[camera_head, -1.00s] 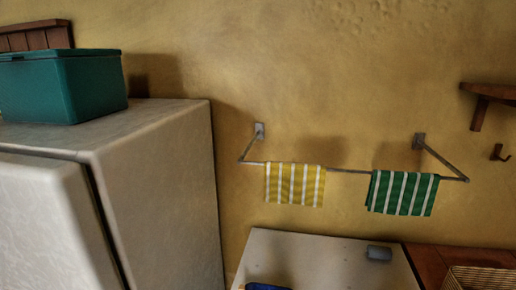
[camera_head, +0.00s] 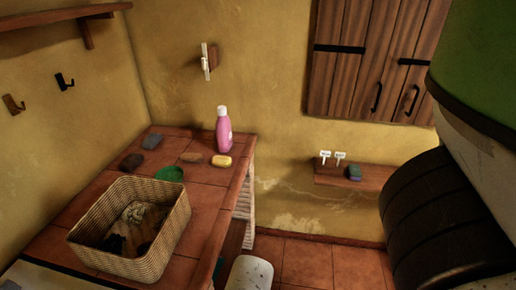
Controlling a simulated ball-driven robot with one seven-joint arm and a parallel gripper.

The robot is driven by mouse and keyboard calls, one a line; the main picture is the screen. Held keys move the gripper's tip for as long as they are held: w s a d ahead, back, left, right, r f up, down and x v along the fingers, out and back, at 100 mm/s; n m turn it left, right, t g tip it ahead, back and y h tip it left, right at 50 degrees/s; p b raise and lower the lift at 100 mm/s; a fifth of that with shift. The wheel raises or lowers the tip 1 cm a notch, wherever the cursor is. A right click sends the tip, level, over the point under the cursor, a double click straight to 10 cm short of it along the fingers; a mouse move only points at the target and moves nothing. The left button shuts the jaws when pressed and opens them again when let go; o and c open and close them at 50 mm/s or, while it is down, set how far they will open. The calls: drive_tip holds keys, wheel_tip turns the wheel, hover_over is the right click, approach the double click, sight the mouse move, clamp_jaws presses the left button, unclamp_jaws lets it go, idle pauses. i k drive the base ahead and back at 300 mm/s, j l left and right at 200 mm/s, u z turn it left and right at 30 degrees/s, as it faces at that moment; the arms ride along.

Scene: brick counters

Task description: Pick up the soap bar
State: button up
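A yellow bar that looks like the soap bar (camera_head: 221,161) lies on the red-tiled counter (camera_head: 205,198) near its right edge. A pink bottle with a pale cap (camera_head: 223,130) stands upright just behind it. A flat brownish piece (camera_head: 191,157) lies to its left, and a green round dish (camera_head: 170,174) lies nearer. Large green, white and black parts at the right edge look like my own arm. My gripper's fingers are not in view.
A wicker basket (camera_head: 160,257) with dark and pale contents stands at the counter's front. Two dark flat pieces (camera_head: 131,162) (camera_head: 152,141) lie at the back left. A low wooden shelf (camera_head: 370,182) holds a small greenish block (camera_head: 354,173). A whitish bin (camera_head: 249,274) stands beside the counter.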

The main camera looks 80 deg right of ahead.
sight(217, 160)
drive_tip(key=z, duration=1.35)
